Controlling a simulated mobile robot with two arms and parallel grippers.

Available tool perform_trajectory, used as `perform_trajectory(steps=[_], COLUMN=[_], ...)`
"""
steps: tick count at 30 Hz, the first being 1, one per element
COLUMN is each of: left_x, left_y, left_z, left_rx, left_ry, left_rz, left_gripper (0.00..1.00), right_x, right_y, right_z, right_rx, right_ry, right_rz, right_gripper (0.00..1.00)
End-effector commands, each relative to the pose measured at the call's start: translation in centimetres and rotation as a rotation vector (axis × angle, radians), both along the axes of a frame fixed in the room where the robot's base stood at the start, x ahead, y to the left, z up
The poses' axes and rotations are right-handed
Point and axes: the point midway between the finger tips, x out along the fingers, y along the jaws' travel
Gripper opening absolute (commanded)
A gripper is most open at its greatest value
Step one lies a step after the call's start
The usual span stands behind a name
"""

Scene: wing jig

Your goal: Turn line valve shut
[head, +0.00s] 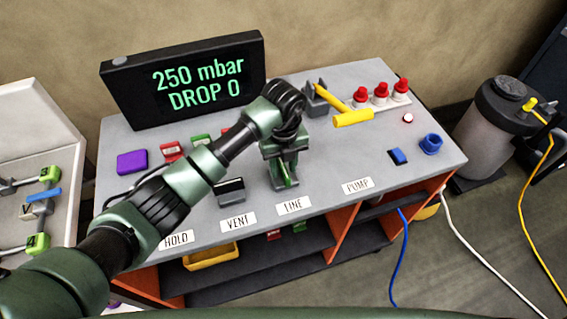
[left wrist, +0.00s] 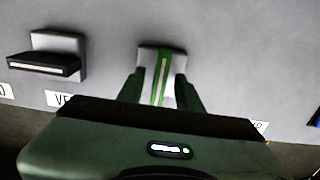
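The line valve has a grey body and a green lever with a pale stripe; the lever (left wrist: 162,78) lies between my left gripper's fingers in the left wrist view. In the head view the lever (head: 288,176) shows behind the LINE label, pointing toward the front edge. My left gripper (head: 284,168) is over the valve; in the left wrist view its fingers (left wrist: 160,95) are spread around the lever, with a visible gap on each side. My right gripper is not in view.
The vent valve (head: 230,190), with a black handle lying sideways, is just left. A display (head: 190,80) reads "250 mbar DROP 0". My left arm hides the HOLD area.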

Motion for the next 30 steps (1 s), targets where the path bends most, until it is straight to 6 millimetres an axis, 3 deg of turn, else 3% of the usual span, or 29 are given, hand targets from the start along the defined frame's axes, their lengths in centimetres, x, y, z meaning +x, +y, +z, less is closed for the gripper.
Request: perform_trajectory(steps=[4,9,13,14,19,30], left_x=[-0.1,-0.1,0.0,0.0,0.0,0.2], left_y=[0.0,0.0,0.0,0.0,0.0,0.1], left_z=[-0.5,-0.5,-0.5,-0.5,-0.5,-0.7], left_rx=[0.0,0.0,0.0,0.0,0.0,0.002], left_ry=[0.002,0.001,0.001,0.001,0.0,-0.004], left_rz=[-0.001,-0.001,-0.001,-0.001,-0.002,-0.113], left_gripper=[0.35,0.35,0.02,0.0,0.0,0.0], right_x=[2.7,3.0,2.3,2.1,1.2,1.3], right_y=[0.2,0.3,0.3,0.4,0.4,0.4], right_z=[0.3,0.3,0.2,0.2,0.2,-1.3], right_rx=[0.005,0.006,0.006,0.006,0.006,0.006], right_ry=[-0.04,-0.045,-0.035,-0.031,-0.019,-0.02], right_rz=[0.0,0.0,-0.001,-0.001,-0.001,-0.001], right_gripper=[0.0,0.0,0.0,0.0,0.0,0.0])
